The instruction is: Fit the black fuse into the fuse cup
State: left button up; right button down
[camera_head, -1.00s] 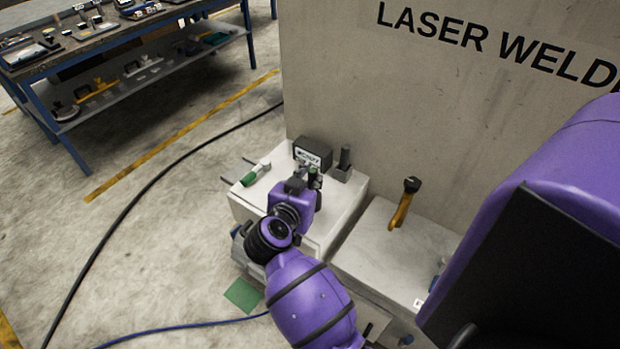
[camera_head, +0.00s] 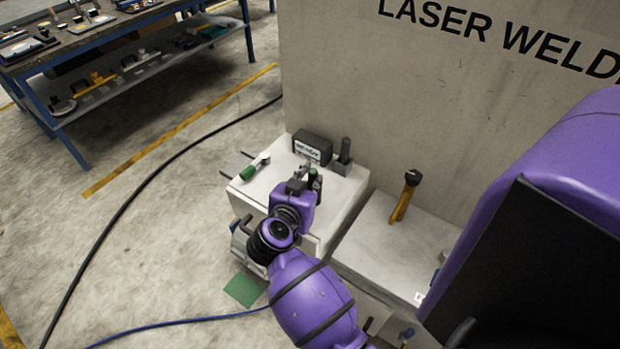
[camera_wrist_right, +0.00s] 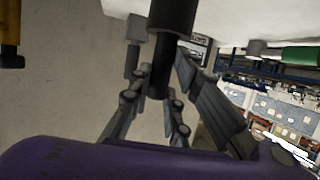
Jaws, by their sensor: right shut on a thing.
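My right gripper (camera_head: 304,182) is over the white block by the welder wall. It is shut on a dark cylinder, which looks like the black fuse (camera_head: 316,184). In the right wrist view the fuse (camera_wrist_right: 160,65) stands between the fingers of the right gripper (camera_wrist_right: 160,78), with a wider dark part at one end. I cannot make out the fuse cup for certain, nor whether the fuse touches anything beyond the fingers. My left gripper is out of view.
A black box with a label (camera_head: 312,149) and a dark post on a grey base (camera_head: 343,167) stand behind the gripper on the white block (camera_head: 250,196). A green-handled piece (camera_head: 254,167) lies left. A yellow-handled tool (camera_head: 403,200) stands on the lower slab (camera_head: 375,235).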

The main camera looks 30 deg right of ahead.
jog(key=shift+f, duration=0.55)
jog(key=c, duration=1.6)
grip_release()
jog(key=shift+o, duration=0.2)
jog(key=shift+f, duration=0.1)
notch_tip(320, 180, up, 10)
jog(key=shift+r, duration=0.2)
